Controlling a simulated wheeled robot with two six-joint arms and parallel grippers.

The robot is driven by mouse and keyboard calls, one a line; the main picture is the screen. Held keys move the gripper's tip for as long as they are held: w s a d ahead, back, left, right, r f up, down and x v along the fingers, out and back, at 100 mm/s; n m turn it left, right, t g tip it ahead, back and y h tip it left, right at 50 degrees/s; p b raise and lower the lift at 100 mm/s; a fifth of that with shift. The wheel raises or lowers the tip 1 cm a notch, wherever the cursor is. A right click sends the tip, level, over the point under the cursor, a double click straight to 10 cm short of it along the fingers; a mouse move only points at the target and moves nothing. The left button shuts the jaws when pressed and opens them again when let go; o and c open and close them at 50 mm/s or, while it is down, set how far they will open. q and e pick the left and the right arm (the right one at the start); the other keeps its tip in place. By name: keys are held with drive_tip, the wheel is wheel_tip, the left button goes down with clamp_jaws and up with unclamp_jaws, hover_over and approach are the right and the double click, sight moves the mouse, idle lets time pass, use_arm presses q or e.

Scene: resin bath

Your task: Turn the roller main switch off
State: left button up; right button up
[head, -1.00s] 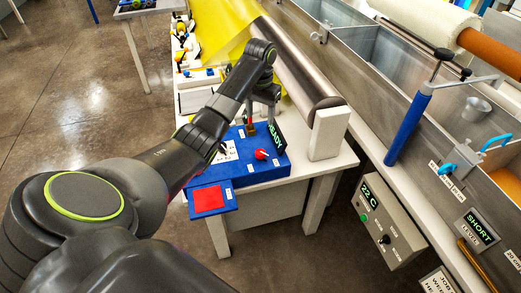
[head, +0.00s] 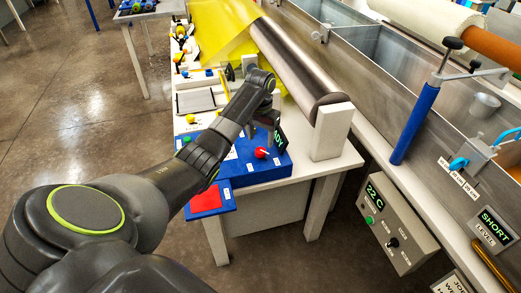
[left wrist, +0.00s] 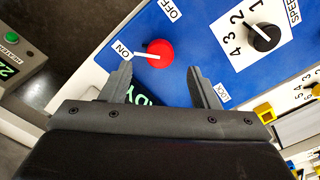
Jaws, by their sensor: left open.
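The main switch is a round red knob on the blue control box, seen in the head view (head: 262,152) and in the left wrist view (left wrist: 160,48). Its white pointer aims at the ON label (left wrist: 122,50); the OFF label (left wrist: 170,10) is farther round. My left gripper (head: 270,130) is above the back of the box, behind the knob in the head view. In the left wrist view its fingers (left wrist: 159,70) are apart and empty, with the knob just beyond and between the tips. My right gripper is not in view.
A black speed knob (left wrist: 264,37) is beside the red one. The READY display (head: 280,137) is partly hidden by my gripper. A red pad (head: 206,200) is at the box's front, a steel roller (head: 297,65) behind, and a heater box (head: 395,235) to the right.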

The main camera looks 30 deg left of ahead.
sight(260, 150)
use_arm(q)
wheel_tip(260, 150, down, 5)
drive_tip(key=shift+f, duration=0.2)
drive_tip(key=c, duration=1)
drive_tip(key=shift+o, duration=0.2)
drive_tip(key=shift+r+m+p, duration=0.25)
drive_tip(key=shift+m+p, duration=1.1)
drive_tip(key=shift+m, duration=0.05)
drive_tip(key=m+p, duration=0.2)
drive_tip(key=m, duration=0.2)
drive_tip(key=shift+m+p, duration=0.3)
drive_tip(key=m+p, duration=0.1)
drive_tip(key=m, duration=0.4)
drive_tip(key=shift+f, duration=0.1)
drive_tip(key=m+p, duration=0.1)
drive_tip(key=m, duration=0.4)
drive_tip(key=shift+w, duration=0.1)
drive_tip(key=shift+m, duration=0.5)
